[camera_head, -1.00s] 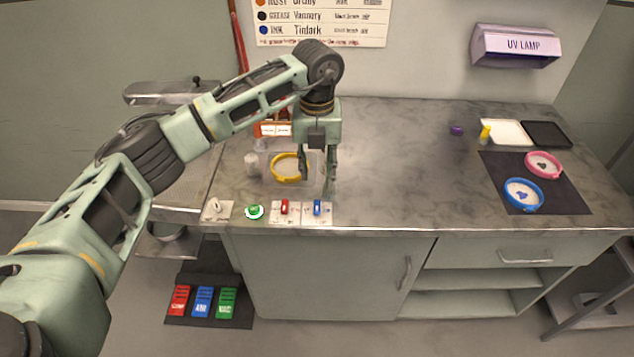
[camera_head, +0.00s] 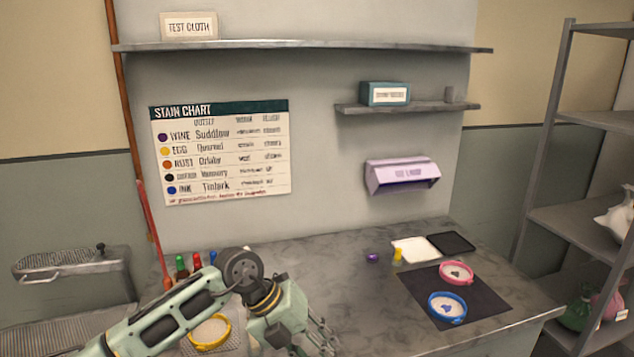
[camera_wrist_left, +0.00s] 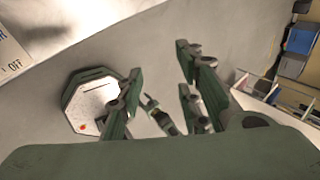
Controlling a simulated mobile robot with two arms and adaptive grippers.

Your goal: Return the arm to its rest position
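My left arm comes in from the lower left in the head view, over the grey worktop (camera_head: 370,290). Its left gripper (camera_head: 325,340) hangs above the worktop near the bottom edge, right of a yellow ring (camera_head: 210,332) with a pale inside. In the left wrist view the fingers of the left gripper (camera_wrist_left: 158,62) stand apart with nothing between them, so it is open. My right arm and gripper are not in view.
A blue ring (camera_head: 447,307) and a pink ring (camera_head: 457,272) lie on a black mat (camera_head: 420,290) at the right. A rack (camera_head: 545,150) stands far right. The mid worktop is clear.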

